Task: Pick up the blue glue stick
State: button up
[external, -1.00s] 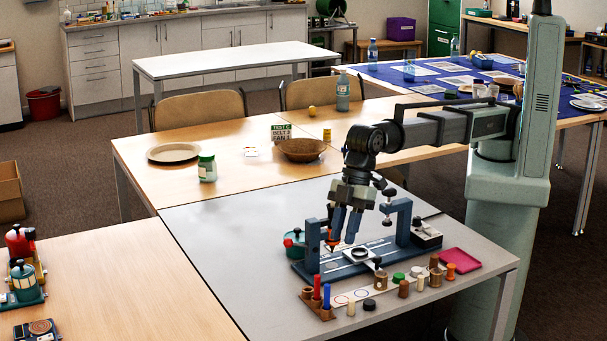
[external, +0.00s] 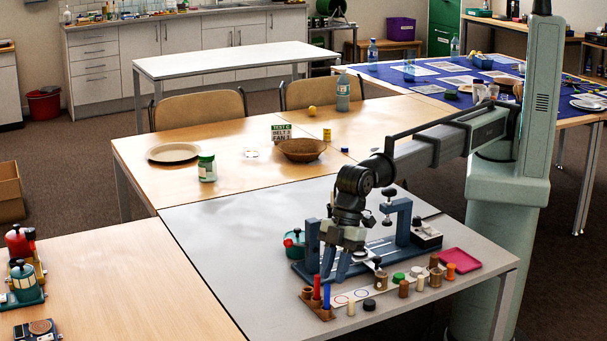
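The blue glue stick (external: 326,297) looks like a thin upright blue cylinder. It stands beside a similar red stick (external: 317,288) in a small brown wooden holder (external: 322,313) at the front left of the grey table. My gripper (external: 334,279) points down just above and slightly right of the blue stick's top in the picture. Its two fingers are apart, with nothing visible between them. Whether a finger touches the stick cannot be told from this view.
A blue-grey fixture (external: 403,222) with uprights and a rail stands behind the holder. Several small wooden and coloured pegs (external: 404,289) line its front. A magenta tray (external: 459,260) lies to the right. The grey table (external: 235,262) is clear on the left.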

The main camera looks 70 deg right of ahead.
aim_at(328, 285)
jog(key=shift+a+x, duration=0.2)
jog(key=shift+x, duration=2.15)
jog(key=shift+w+r, duration=0.15)
jog(key=shift+c, duration=0.3)
grip_shut()
